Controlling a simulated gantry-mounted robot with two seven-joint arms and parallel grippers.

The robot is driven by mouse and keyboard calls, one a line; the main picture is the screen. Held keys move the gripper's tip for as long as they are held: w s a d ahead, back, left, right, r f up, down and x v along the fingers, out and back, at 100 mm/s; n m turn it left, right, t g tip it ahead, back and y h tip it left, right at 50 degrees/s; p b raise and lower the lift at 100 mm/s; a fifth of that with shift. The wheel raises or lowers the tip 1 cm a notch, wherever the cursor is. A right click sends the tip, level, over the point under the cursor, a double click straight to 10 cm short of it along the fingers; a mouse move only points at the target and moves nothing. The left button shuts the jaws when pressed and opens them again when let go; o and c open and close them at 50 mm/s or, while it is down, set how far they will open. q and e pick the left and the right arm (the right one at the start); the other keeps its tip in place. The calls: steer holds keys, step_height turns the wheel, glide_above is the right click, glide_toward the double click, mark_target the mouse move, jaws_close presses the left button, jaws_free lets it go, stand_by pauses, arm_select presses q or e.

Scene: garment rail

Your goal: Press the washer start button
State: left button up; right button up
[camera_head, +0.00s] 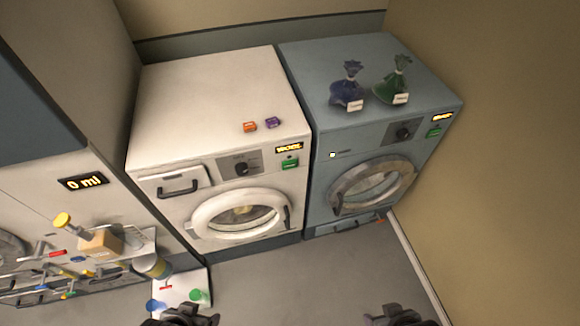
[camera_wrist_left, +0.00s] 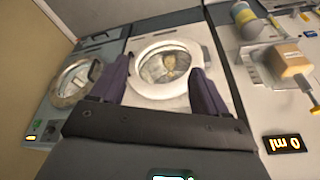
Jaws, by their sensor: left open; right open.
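The white washer (camera_head: 225,95) stands at the centre left of the head view. Its round glass door (camera_head: 238,213) looks shut, with something pale inside. Its panel has a dial (camera_head: 241,168), a lit display (camera_head: 289,148) reading WOOL and a green start button (camera_head: 290,163). The washer door (camera_wrist_left: 163,68) also shows in the left wrist view, between the fingers of my open, empty left gripper (camera_wrist_left: 160,75). My left gripper (camera_head: 190,314) and open right gripper (camera_head: 397,314) show at the bottom of the head view, both apart from the washer.
A blue-grey machine (camera_head: 345,130) stands right of the washer, with two tied bags (camera_head: 347,90) (camera_head: 393,82) on top. Two small boxes (camera_head: 250,127) (camera_head: 273,122) lie on the washer. A cluttered shelf unit (camera_head: 100,245) stands at left, its display reading 0 ml. The floor (camera_head: 290,285) in front is clear.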

arm_select(q)
jaws_close()
stand_by(1.5)
